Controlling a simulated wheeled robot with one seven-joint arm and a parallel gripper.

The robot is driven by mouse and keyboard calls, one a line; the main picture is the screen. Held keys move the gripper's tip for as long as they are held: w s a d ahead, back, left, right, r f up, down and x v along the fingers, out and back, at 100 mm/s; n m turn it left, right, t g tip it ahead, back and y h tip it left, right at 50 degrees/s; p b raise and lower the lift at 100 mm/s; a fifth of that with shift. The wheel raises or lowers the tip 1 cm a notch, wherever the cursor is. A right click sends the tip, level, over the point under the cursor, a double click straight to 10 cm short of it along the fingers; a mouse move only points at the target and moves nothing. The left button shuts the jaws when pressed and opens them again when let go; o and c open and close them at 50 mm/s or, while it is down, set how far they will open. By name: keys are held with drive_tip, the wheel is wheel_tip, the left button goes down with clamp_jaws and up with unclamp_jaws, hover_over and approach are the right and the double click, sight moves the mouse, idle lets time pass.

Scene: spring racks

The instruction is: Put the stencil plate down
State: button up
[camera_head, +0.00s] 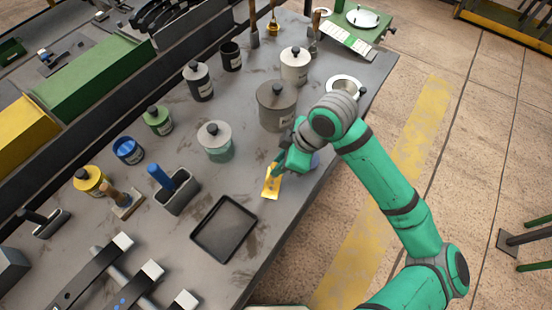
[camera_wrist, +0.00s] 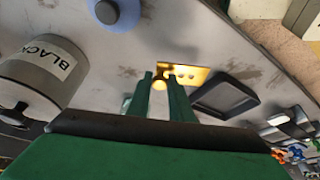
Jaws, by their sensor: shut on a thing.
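The stencil plate (camera_head: 271,183) is a small yellow plate with cut-outs. In the head view it is at my gripper (camera_head: 278,166), over the bench near its front edge. In the wrist view the plate (camera_wrist: 186,75) shows just beyond the fingertips of my gripper (camera_wrist: 160,78). The green fingers are shut on the plate by a yellow knob between them. I cannot tell whether the plate touches the bench top or hangs a little above it.
The grey bench (camera_head: 165,232) is bare around the plate. A black tray (camera_head: 224,228) lies to its left and front. A grey-green pot (camera_head: 216,141) and a large grey can (camera_head: 277,104) stand behind. The can labelled BLACK (camera_wrist: 45,75) is left in the wrist view.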

drive_tip(key=shift+w+a+f, duration=0.1)
drive_tip(key=shift+w+f, duration=0.4)
drive_tip(key=shift+f, duration=0.15)
drive_tip(key=f, duration=0.3)
drive_tip(key=shift+w, duration=0.25)
drive_tip(key=shift+f, duration=0.2)
drive_tip(key=o, duration=0.9)
drive_tip(key=shift+f, duration=0.1)
drive_tip(key=v, duration=1.2)
drive_tip(key=shift+s, duration=0.1)
